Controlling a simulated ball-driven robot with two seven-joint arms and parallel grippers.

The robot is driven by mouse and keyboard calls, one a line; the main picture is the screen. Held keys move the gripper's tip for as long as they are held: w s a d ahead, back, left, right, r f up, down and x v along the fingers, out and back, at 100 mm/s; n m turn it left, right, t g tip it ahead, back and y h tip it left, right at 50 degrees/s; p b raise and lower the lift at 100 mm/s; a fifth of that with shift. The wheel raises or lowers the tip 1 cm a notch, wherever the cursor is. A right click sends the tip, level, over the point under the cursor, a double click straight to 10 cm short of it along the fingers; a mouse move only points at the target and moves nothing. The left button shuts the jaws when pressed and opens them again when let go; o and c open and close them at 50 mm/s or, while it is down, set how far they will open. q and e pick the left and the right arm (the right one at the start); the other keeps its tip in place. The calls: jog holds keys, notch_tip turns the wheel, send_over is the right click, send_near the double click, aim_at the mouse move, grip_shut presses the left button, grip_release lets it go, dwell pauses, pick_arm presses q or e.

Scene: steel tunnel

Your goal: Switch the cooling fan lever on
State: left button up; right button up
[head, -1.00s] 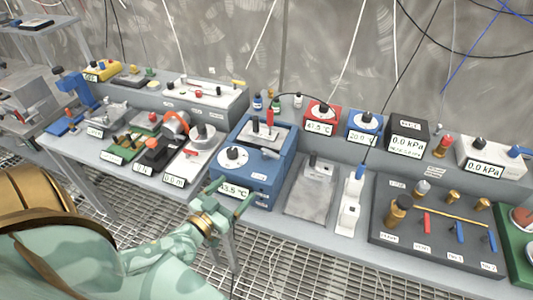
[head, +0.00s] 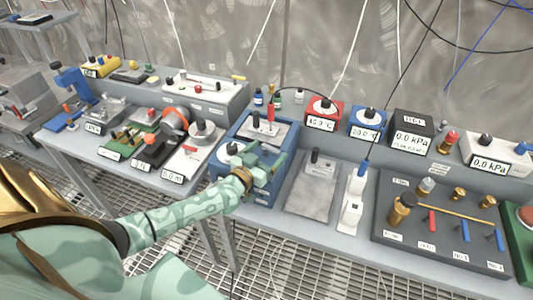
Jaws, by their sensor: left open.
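The blue box (head: 291,160) stands on the bench near the middle, with a white dial (head: 229,148), a grey top plate (head: 254,131) and an upright red-topped piece (head: 270,113). No label naming the cooling fan lever is readable, so I cannot tell which part it is. My left gripper (head: 272,164) is open and empty at the front right of the blue box, over its front face and partly hiding it, including its display. I cannot tell whether the fingers touch the box. My right gripper is not in view.
A grey metal plate (head: 309,190) and a white block with a blue switch (head: 351,212) stand right of the box. A dark valve panel (head: 415,235) lies further right. Red (head: 322,113) and blue (head: 367,122) dial boxes stand on the shelf behind.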

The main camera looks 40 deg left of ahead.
pick_arm(q)
jog(key=c, duration=1)
jog(key=n+y+p, duration=0.1)
jog(key=p, duration=0.1)
jog(key=r+y+p, duration=0.1)
jog(key=y+p, duration=0.1)
jog(key=shift+w+d+n, duration=0.2)
jog(key=shift+n, duration=0.2)
jog(key=shift+w+f+n+y+p, duration=0.1)
jog(key=shift+f+n+y+p, duration=0.05)
jog(key=shift+n+y+p, duration=0.25)
jog(key=shift+f+n+g+y, duration=0.25)
jog(key=shift+n+g+y, duration=0.05)
jog(key=shift+y, duration=0.2)
jog(key=shift+f, duration=0.1)
jog(key=o, duration=1)
jog(key=shift+d, duration=0.1)
